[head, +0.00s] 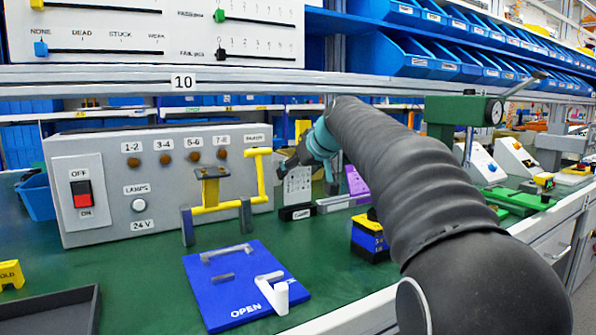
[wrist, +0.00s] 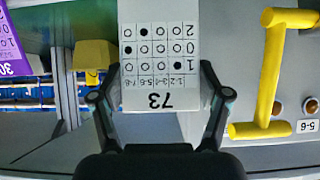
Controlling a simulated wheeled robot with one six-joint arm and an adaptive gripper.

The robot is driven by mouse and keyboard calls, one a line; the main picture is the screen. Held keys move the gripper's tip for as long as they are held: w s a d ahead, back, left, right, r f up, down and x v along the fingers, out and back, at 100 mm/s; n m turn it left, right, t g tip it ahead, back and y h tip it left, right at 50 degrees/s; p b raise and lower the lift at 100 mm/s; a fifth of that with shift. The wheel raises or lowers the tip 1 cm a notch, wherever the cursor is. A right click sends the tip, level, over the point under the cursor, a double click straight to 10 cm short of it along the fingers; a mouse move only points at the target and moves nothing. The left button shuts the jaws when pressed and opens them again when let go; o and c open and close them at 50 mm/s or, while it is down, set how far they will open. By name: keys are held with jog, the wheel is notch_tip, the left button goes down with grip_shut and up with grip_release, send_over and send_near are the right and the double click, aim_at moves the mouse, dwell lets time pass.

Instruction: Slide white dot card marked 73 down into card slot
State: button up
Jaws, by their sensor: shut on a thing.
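The white dot card marked 73 (wrist: 160,60) is held between the two fingers of my gripper (wrist: 152,88), which grip its side edges. It appears upside down in the wrist view, with rows of open and filled dots. In the head view the card (head: 298,184) hangs upright beneath my gripper (head: 308,172). The black card slot (head: 297,212) with a white label is directly below the card. The card's lower edge is close to the slot's top; I cannot tell whether it has entered. The slot is not clearly visible in the wrist view.
A purple card (head: 356,181) stands to the right by a grey holder (head: 342,203). A yellow handle (head: 260,175) and the grey lamp box (head: 150,185) are close on the left. A blue OPEN plate (head: 235,285) and a blue-black block (head: 370,238) are in front.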

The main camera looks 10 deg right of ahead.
aim_at(298, 184)
jog(key=shift+f+b, duration=1.45)
jog(key=shift+f, duration=0.4)
jog(key=o, duration=1)
jog(key=shift+s+r, duration=0.1)
jog(key=shift+r, duration=0.05)
jog(key=v, duration=1.1)
jog(key=shift+s+d+r, duration=0.15)
jog(key=shift+s+r, duration=0.05)
jog(key=shift+s, duration=0.15)
notch_tip(298, 184, up, 9)
jog(key=p, duration=0.8)
